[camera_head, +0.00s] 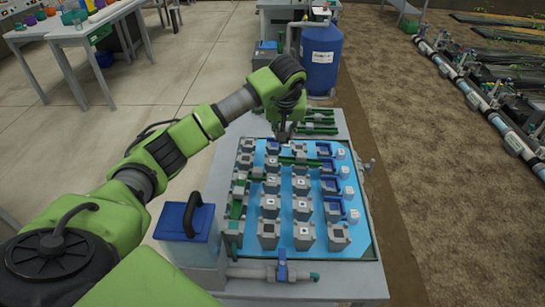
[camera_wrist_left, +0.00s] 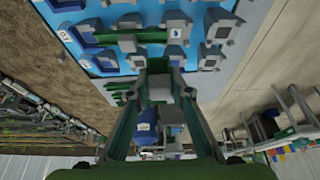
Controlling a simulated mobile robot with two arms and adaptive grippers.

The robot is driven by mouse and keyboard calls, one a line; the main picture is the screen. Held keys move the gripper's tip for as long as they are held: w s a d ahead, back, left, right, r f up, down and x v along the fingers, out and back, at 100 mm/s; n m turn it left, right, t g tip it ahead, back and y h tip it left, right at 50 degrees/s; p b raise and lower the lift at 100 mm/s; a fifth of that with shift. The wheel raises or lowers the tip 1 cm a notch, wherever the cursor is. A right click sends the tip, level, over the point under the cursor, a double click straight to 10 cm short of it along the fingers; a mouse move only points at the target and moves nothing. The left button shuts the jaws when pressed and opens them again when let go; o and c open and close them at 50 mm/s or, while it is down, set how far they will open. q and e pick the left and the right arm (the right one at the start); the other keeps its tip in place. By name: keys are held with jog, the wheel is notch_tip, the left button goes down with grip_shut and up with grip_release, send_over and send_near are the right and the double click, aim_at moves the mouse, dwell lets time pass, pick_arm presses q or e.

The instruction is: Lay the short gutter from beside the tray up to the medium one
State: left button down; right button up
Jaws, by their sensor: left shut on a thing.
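My left gripper (camera_head: 284,132) reaches over the far edge of the blue tray (camera_head: 352,240). In the left wrist view my left gripper (camera_wrist_left: 165,88) is shut on a small green and grey piece, which looks like the short gutter (camera_wrist_left: 159,84). The fingers hide part of it. Longer green gutters (camera_head: 318,122) lie on the table just beyond the tray, right of the gripper. A green gutter (camera_head: 298,161), perhaps the medium one, lies across the tray between grey posts; it also shows in the left wrist view (camera_wrist_left: 135,36). My right gripper is not in view.
Grey posts (camera_head: 304,232) stand in rows on the tray, with blue pieces among them and white blocks (camera_head: 349,192) along the right. A blue-lidded tank (camera_head: 188,222) stands at front left, beside a pipe with a blue valve (camera_head: 282,268). A blue barrel (camera_head: 321,60) stands beyond the table.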

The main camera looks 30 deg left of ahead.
pick_arm(q)
jog(key=s+f+p, duration=0.1)
jog(key=f, duration=0.1)
jog(key=s+f, duration=0.2)
jog(key=f, duration=0.1)
jog(key=s+a+f+p, duration=0.1)
jog(key=f, duration=0.1)
jog(key=shift+s+a+f+p, duration=0.1)
jog(key=shift+s+f+p, duration=0.1)
jog(key=shift+f+p, duration=0.15)
jog(key=shift+w+a+f, duration=0.1)
jog(key=shift+f, duration=0.3)
jog(key=shift+f+b, duration=0.6)
jog(key=shift+b, duration=0.1)
jog(key=c, duration=1.8)
grip_release()
jog(key=shift+c, duration=0.2)
jog(key=shift+f, duration=0.1)
